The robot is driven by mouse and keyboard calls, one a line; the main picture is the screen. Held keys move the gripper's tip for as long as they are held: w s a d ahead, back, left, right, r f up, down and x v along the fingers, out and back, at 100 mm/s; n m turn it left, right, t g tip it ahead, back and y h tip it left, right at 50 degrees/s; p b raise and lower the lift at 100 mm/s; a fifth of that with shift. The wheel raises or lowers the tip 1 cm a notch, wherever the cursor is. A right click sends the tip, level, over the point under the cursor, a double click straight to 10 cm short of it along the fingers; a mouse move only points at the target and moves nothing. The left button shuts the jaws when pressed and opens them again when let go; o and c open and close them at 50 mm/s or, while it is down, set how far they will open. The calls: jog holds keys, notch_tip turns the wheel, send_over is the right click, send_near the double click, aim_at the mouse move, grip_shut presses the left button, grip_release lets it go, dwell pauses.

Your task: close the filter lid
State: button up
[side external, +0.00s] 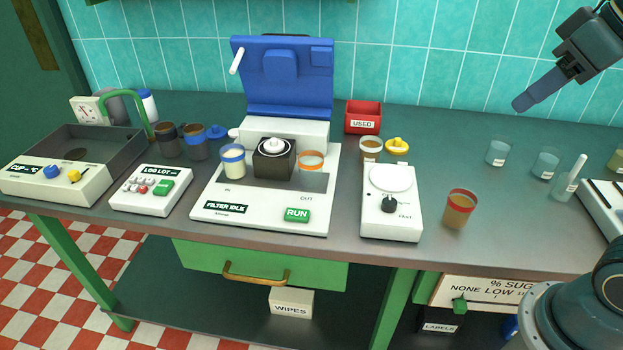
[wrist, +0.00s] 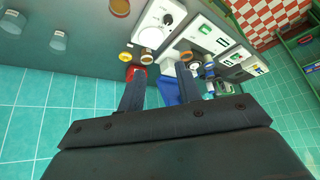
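The blue filter lid (side external: 287,80) stands raised, nearly upright, at the back of the white filter machine (side external: 265,205) in the side view. A white handle (side external: 236,62) sticks out at its upper left. The machine's display reads FILTER IDLE. A dark block with a white round top (side external: 273,155) sits in its middle, between two cups. My gripper (side external: 525,100) is high at the upper right, well away from the lid. In the wrist view my gripper's two fingers (wrist: 160,75) are apart with nothing held, and part of the blue lid (wrist: 169,90) shows beyond them.
A red USED bin (side external: 363,117) stands right of the lid. A white device with a dial (side external: 391,210) and an orange-brown cup (side external: 459,208) stand further right. Several clear cups (side external: 499,152) are at the far right. The air between gripper and lid looks clear.

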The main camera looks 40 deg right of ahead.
jog(key=w+r+t+y, duration=0.2)
jog(key=w+r, duration=0.1)
jog(key=w, duration=1.2)
jog(key=w+r+t+y, duration=0.2)
jog(key=w+r, duration=0.2)
jog(key=w, duration=1)
jog(key=m+t+y, duration=0.1)
jog(key=y, duration=0.3)
send_near(299, 37)
jog(key=s+r, duration=0.4)
jog(key=r, duration=0.2)
jog(key=w+d+f+m+t+y, duration=0.1)
jog(key=w+d+f+y, duration=0.3)
jog(key=f, duration=0.7)
jog(key=shift+w+d+m+t+y, duration=0.35)
jog(key=shift+w+d, duration=0.6)
jog(key=shift+d, duration=0.6)
jog(key=shift+w+a, duration=0.1)
jog(key=shift+a, duration=0.05)
jog(key=shift+x, duration=6.65)
jog(key=shift+w+f, duration=0.1)
